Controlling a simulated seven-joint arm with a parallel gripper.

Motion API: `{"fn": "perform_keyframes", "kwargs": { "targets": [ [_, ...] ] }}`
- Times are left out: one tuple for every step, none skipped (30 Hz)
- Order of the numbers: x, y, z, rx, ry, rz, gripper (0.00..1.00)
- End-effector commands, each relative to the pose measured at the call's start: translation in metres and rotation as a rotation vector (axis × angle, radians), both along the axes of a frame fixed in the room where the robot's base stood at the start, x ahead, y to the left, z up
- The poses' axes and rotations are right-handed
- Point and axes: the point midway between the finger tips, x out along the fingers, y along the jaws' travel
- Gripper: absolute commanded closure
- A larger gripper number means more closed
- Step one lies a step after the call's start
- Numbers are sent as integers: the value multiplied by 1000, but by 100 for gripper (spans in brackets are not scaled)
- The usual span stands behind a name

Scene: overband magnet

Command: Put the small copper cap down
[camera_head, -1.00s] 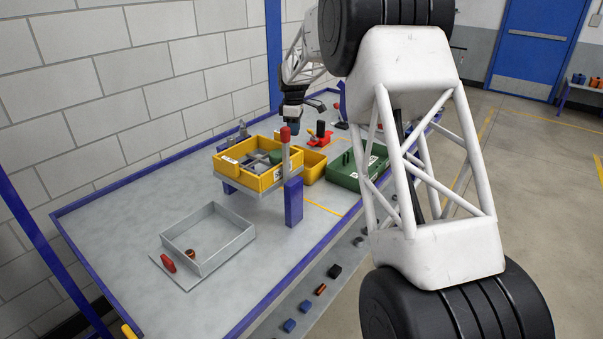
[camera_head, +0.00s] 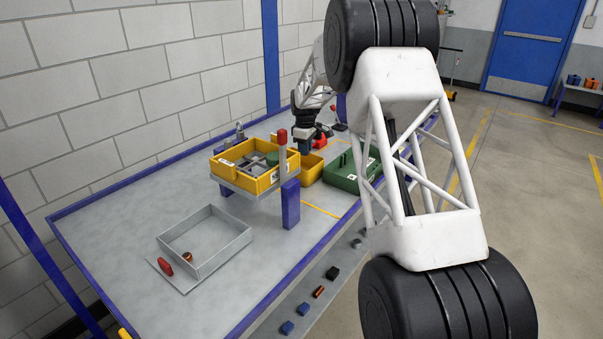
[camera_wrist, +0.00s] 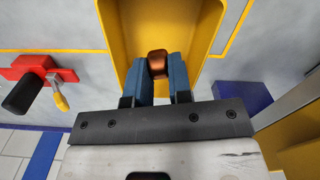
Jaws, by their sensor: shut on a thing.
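The small copper cap (camera_wrist: 158,62) is pinched between the blue fingertips of my gripper (camera_wrist: 158,72) in the wrist view. Its lower part is partly hidden by the fingers. Below and around it in that view is an open yellow bin (camera_wrist: 214,42), whose visible floor looks bare. In the head view my gripper (camera_head: 304,146) is over the back of the bench, by the small yellow bin (camera_head: 313,171); the cap cannot be made out there. I cannot tell how high the cap is above the bin floor.
A raised yellow crate (camera_head: 262,184) with grey dividers stands left of the small bin, beside a red-topped post (camera_head: 282,150). A green bin (camera_head: 344,180) is to the right. A grey tray (camera_head: 222,257) holds a small copper-coloured piece (camera_head: 187,257). A red-and-black tool (camera_wrist: 40,80) lies left in the wrist view.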

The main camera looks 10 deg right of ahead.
Motion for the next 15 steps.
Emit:
{"fn": "perform_keyframes", "kwargs": {
  "targets": [
    [0,0,-6,0,2,0,100],
    [0,0,-9,0,2,0,100],
    [-1,0,-15,0,4,0,100],
    [-1,0,-19,0,4,0,100],
    [-1,0,-24,0,4,0,100],
    [-1,0,-30,0,4,0,100],
    [-1,0,-34,0,4,0,100],
    [-1,0,-38,0,4,0,100],
    [-1,0,-43,0,4,0,100],
    [-1,0,-46,0,4,0,100],
    [0,0,-48,0,2,0,100],
    [0,0,-51,0,1,0,100],
    [0,0,-53,1,1,0,100],
    [0,0,-54,1,1,0,100],
    [0,0,-55,0,0,0,100]
  ]
}}
